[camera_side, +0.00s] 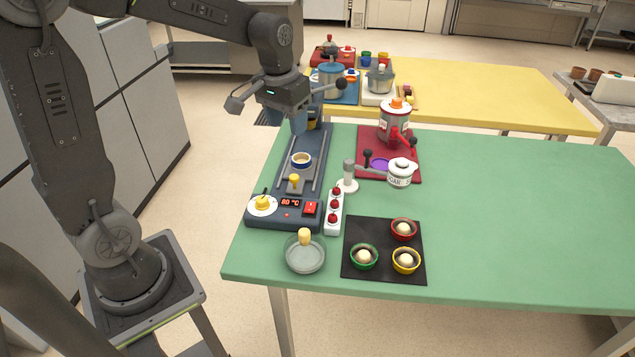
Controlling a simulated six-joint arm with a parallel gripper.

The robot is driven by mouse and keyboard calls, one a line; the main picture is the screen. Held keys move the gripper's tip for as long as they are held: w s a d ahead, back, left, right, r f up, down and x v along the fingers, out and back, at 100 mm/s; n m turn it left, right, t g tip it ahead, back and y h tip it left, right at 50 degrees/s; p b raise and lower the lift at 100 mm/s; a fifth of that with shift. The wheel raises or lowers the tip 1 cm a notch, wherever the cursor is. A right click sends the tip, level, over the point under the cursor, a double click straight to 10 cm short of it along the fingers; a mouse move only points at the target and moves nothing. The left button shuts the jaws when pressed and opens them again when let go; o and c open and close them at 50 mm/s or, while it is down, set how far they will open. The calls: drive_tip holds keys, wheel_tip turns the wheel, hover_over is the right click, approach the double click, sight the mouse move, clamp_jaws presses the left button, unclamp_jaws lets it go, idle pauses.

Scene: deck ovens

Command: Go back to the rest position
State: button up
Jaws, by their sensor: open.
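My gripper (287,104) is at the upper left of the green table (520,220), above the far end of a dark blue appliance (312,145). Its two fingers are spread wide apart and nothing shows between them. A blue cup-like thing (299,123) stands just below it, partly hidden by the gripper.
A black mat (351,273) holds green, red and yellow bowls with pale balls. A glass dish (305,262) sits beside it. A yellow table (500,90) is behind. The green table's right side is clear.

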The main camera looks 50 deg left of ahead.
drive_tip(key=s+d+r+m+t, duration=0.1)
drive_tip(key=s+d+r+t, duration=0.1)
drive_tip(key=s+d, duration=0.3)
drive_tip(key=s+d+r+m+t, duration=0.2)
drive_tip(key=s+d, duration=0.2)
drive_tip(key=s, duration=0.7)
drive_tip(key=shift+d, duration=0.35)
